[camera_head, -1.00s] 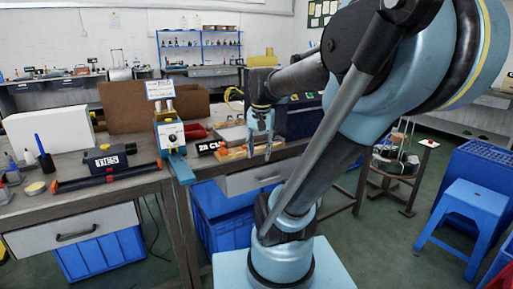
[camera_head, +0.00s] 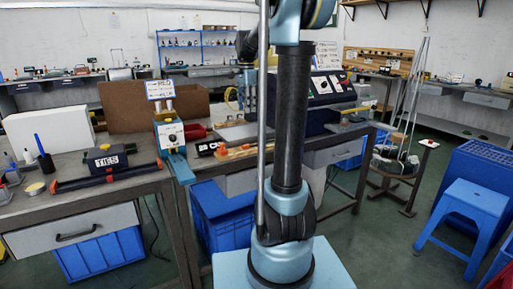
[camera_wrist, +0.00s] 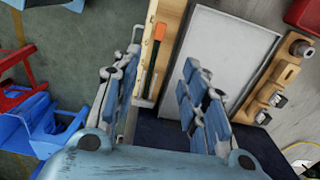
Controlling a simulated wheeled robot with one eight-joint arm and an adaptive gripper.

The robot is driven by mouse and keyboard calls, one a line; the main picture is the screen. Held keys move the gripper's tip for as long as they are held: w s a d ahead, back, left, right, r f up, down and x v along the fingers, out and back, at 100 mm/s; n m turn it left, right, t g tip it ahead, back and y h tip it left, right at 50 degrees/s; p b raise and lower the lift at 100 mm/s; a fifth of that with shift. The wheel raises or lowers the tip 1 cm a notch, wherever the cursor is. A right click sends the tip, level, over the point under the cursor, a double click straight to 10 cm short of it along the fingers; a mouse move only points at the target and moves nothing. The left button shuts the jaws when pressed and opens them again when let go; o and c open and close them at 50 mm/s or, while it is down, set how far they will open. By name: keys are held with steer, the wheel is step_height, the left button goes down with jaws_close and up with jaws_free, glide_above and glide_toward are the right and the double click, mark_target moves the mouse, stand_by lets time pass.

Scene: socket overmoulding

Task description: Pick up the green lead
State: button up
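The grey plate (camera_wrist: 220,55) and a wooden block with sockets (camera_wrist: 273,85) lie on the bench. A dark blue machine (camera_head: 318,100) stands right of my arm. A blue-framed device (camera_head: 169,133) stands to the left. A blue stool (camera_head: 470,205) is at the right.

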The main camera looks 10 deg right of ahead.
step_height(320, 180, down, 12)
steer(key=shift+w, duration=0.1)
steer(key=shift+d+f, duration=0.15)
steer(key=shift+f, duration=2.55)
jaws_close()
